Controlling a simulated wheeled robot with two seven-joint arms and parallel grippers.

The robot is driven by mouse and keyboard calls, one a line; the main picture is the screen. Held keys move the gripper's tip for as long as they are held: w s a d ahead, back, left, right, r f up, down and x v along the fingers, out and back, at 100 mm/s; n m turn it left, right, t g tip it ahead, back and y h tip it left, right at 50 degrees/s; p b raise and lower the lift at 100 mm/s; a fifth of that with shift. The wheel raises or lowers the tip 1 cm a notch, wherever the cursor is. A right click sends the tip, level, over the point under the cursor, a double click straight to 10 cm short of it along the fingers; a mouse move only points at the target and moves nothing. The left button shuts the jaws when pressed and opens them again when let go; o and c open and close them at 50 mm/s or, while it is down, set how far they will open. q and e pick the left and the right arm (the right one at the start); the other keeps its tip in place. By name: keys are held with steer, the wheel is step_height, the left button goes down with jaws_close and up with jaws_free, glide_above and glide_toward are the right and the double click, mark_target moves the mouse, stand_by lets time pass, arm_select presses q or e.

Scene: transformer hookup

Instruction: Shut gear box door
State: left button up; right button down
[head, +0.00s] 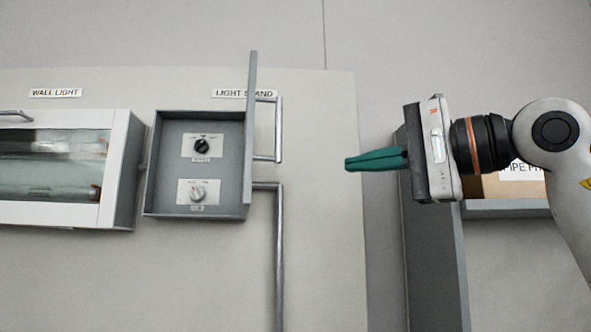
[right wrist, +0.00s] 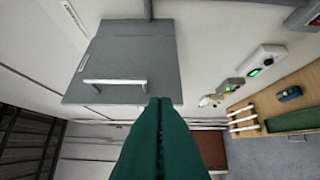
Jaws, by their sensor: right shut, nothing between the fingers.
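The grey gear box (head: 196,165) is on the wall panel, with a black knob (head: 206,147) and a light knob (head: 198,192) inside. Its door (head: 251,120) stands open, seen nearly edge-on at the box's right side, with a metal handle (head: 280,130) on its outer face. In the right wrist view the door (right wrist: 140,45) shows face-on with its handle (right wrist: 115,82). My right gripper (head: 348,164) has its green fingers shut and empty, pointing left, to the right of the door with a gap between. My left gripper is not in view.
A glass-fronted wall case (head: 60,170) is left of the box. A metal pipe (head: 279,260) runs down below the door. A grey upright (head: 434,270) and a shelf with a cardboard box (head: 500,187) are at right. The panel between door and gripper is clear.

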steer(key=s+a+p+x, duration=0.1)
steer(key=p+x, duration=0.3)
steer(key=x, duration=0.9)
steer(key=shift+s+a, duration=0.3)
steer(key=shift+s, duration=0.35)
steer(key=shift+a, duration=0.15)
